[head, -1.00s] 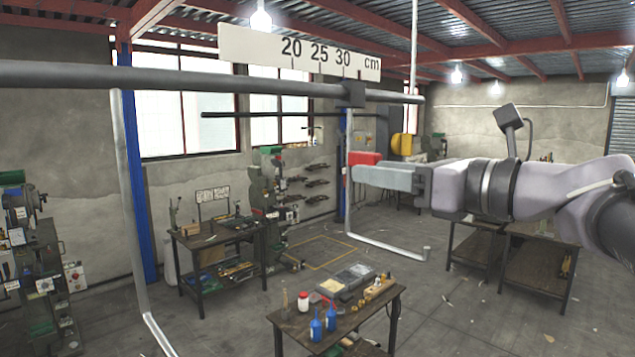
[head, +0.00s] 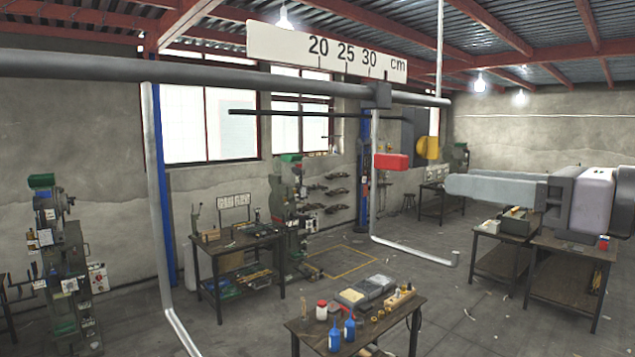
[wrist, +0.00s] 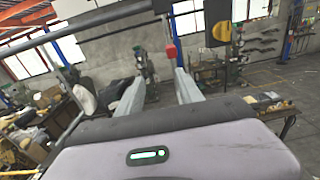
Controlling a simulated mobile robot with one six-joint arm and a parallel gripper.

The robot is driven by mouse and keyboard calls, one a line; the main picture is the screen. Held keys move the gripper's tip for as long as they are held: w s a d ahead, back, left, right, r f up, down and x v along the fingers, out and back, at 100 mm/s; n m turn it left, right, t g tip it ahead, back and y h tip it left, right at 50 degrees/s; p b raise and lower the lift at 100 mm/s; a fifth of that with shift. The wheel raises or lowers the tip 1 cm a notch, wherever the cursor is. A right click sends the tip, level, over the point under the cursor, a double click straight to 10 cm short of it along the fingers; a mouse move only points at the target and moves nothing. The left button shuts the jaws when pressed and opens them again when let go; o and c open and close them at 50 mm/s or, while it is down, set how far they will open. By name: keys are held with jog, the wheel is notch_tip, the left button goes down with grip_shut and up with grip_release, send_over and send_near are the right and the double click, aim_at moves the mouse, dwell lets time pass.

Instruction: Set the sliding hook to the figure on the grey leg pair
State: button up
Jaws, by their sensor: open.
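The sliding hook hangs from a dark collar (head: 377,94) on the grey rail (head: 210,80). The white scale (head: 290,45) reads 20, 25, 30 cm; the collar's black pointer stands right of the 30 mark. My gripper (head: 448,187) is open and empty, right of the red block and apart from it. In the wrist view its fingers (wrist: 160,78) are spread. I cannot make out a figure on a grey leg pair.
A thin dark bar (head: 290,113) runs behind the rail. A low table (head: 360,325) with blue bottles stands in front below. Benches stand at left and right. Open floor lies between.

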jog(key=v, duration=0.3)
jog(key=shift+s+d+b, duration=0.15)
jog(key=shift+d+b, duration=0.05)
jog(key=shift+b, duration=0.1)
dwell(0.3)
